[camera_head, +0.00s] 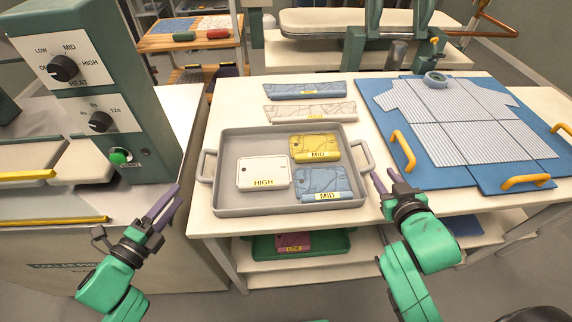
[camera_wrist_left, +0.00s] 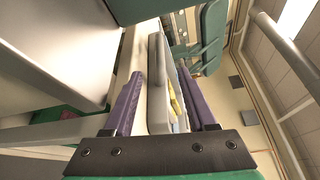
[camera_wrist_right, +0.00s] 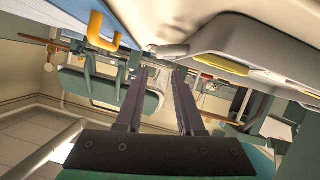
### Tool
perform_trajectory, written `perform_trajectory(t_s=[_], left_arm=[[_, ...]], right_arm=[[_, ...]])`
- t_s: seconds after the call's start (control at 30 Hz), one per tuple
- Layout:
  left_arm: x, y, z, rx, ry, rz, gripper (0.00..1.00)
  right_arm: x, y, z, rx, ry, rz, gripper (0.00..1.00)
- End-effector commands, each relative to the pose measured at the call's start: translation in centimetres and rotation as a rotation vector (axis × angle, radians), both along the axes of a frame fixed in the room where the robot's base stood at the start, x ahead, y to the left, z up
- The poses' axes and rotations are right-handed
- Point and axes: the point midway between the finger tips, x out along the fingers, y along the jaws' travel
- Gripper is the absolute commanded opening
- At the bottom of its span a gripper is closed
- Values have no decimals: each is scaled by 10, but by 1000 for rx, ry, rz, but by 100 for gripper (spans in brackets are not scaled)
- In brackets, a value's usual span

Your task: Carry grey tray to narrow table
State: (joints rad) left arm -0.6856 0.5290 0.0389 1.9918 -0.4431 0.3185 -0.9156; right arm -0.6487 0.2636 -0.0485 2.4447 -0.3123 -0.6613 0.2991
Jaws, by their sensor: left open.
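The grey tray (camera_head: 230,203) sits on a white table (camera_head: 225,226), a handle on each short side. It holds a white card marked HIGH (camera_head: 263,172), a yellow piece marked MID (camera_head: 314,147) and a blue piece marked MID (camera_head: 324,183). My left gripper (camera_head: 172,193) is open and empty, left of the tray's left handle (camera_head: 207,166). The tray's side (camera_wrist_left: 158,85) shows beyond its fingers in the left wrist view. My right gripper (camera_head: 382,178) is open and empty, close to the right handle (camera_head: 367,157), which shows in the right wrist view (camera_wrist_right: 172,50). I cannot tell which table is the narrow one.
A green control box (camera_head: 120,110) stands at the left. Blue boards with a striped shirt (camera_head: 455,120) and yellow handles lie right of the tray. Two labelled strips (camera_head: 305,90) lie behind it. A green tray (camera_head: 265,248) is on the shelf below. A wooden rack (camera_head: 190,38) stands behind.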

Motion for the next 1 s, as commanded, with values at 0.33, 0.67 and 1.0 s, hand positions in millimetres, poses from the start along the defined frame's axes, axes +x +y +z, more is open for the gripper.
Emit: perform_trajectory(t_s=[0.33,0.67,1.0], left_arm=[[64,-29,-4,1,-4,-1,57],[110,-50,-10,1,0,0,57],[114,-52,-11,2,1,0,53]], right_arm=[[66,-4,-24,0,-3,3,37],[113,-8,-44,0,-2,4,37],[117,-8,-46,1,-1,3,33]])
